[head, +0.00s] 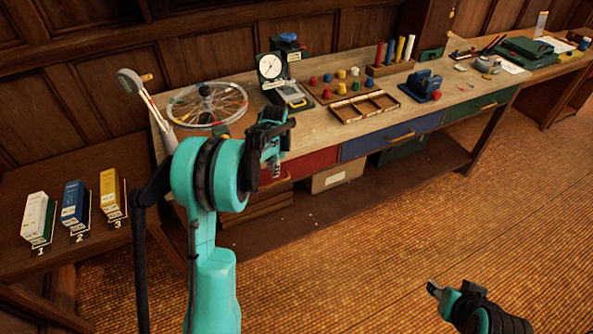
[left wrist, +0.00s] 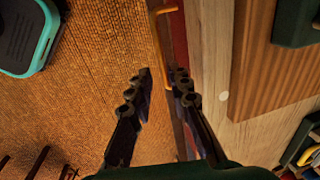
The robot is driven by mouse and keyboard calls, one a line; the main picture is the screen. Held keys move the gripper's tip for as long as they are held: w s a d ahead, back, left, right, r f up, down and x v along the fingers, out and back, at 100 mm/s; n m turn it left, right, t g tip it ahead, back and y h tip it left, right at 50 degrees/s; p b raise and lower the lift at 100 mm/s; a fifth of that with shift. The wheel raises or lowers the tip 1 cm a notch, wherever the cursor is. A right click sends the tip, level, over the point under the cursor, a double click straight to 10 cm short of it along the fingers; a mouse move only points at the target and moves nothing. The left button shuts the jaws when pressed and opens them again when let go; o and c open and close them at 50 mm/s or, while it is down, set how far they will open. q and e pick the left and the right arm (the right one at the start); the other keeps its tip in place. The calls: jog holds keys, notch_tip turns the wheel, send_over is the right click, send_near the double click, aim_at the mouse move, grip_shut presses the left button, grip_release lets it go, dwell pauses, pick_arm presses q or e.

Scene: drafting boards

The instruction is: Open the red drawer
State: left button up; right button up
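The red drawer (head: 312,163) is at the left end of the bench front and looks flush with its neighbour, though my left arm hides part of it. Its brass handle (head: 283,179) shows just below my left gripper (head: 275,160). In the left wrist view the red front (left wrist: 179,42) is a narrow strip, with the handle (left wrist: 157,30) ahead of the fingertips.
A blue drawer (head: 390,136) and a green drawer (head: 480,106) sit to the right. The bench top holds a spoked wheel (head: 207,104), a dial gauge (head: 271,67) and a peg board. A cardboard box (head: 338,174) stands on the lower shelf. Floor in front is clear.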

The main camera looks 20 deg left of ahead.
aim_at(273, 183)
pick_arm(q)
jog(key=f+b, duration=0.1)
jog(key=f, duration=0.1)
jog(key=w+f+b, duration=0.1)
jog(key=f, duration=0.2)
jog(key=a+f+b, duration=0.1)
jog(key=f, duration=0.2)
jog(key=shift+w, duration=0.15)
grip_shut()
